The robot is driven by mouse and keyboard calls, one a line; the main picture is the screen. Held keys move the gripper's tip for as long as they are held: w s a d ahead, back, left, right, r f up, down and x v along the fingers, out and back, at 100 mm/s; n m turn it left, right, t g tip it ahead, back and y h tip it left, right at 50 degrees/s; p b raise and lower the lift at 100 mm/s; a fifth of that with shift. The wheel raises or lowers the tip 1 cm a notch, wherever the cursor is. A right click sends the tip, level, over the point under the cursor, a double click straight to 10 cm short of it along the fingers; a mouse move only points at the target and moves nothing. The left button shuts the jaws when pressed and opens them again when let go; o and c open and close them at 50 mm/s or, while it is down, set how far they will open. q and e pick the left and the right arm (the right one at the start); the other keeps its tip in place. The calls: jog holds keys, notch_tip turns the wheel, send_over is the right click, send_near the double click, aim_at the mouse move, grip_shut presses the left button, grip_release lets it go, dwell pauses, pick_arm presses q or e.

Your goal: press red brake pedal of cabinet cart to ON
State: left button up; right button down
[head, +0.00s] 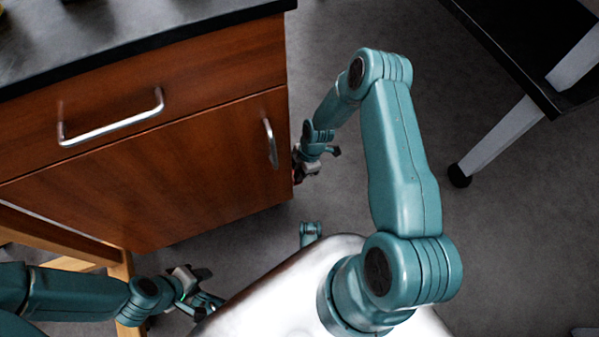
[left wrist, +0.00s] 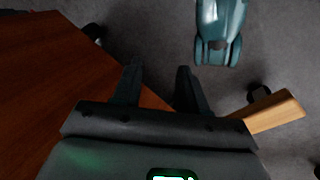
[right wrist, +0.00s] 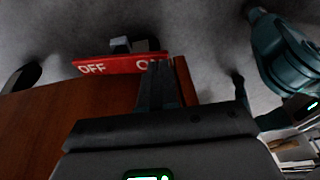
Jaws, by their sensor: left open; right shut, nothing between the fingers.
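The red brake pedal (right wrist: 113,64) shows in the right wrist view, low beside the cabinet, with white OFF at its left end and ON at its right end. My right gripper (right wrist: 160,68) is shut and empty; its fingertips overlap the ON end in the picture and hide part of the lettering. I cannot tell whether they touch it. The brown cabinet cart (head: 190,170) fills the left of the head view, where the pedal is hidden. There my right gripper (head: 303,170) is at its right edge. My left gripper (head: 205,297) is open and empty, below the cabinet front.
The cabinet has a dark top (head: 110,32), a drawer handle (head: 110,122) and a door handle (head: 271,143). A wooden frame (head: 120,275) stands at the lower left. A dark table with a pale leg (head: 500,137) is at the upper right. Grey floor lies open between.

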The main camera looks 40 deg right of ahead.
pick_arm(q)
jog(key=shift+w+a+f+b, duration=0.1)
jog(key=shift+w+f+b, duration=0.2)
jog(key=shift+f+b, duration=0.15)
jog(key=shift+w+a+f+b, duration=0.1)
jog(key=shift+w+f+b, duration=0.25)
jog(key=shift+f, duration=0.2)
pick_arm(e)
jog(key=shift+s+a+f, duration=0.15)
jog(key=shift+s+f, duration=0.6)
jog(key=shift+f, duration=0.2)
pick_arm(q)
jog(key=shift+r, duration=0.15)
pick_arm(e)
jog(key=shift+r, duration=0.15)
pick_arm(q)
jog(key=shift+r+p, duration=0.35)
jog(key=shift+p, duration=0.15)
pick_arm(e)
jog(key=shift+r, duration=0.6)
pick_arm(q)
jog(key=shift+s, duration=0.1)
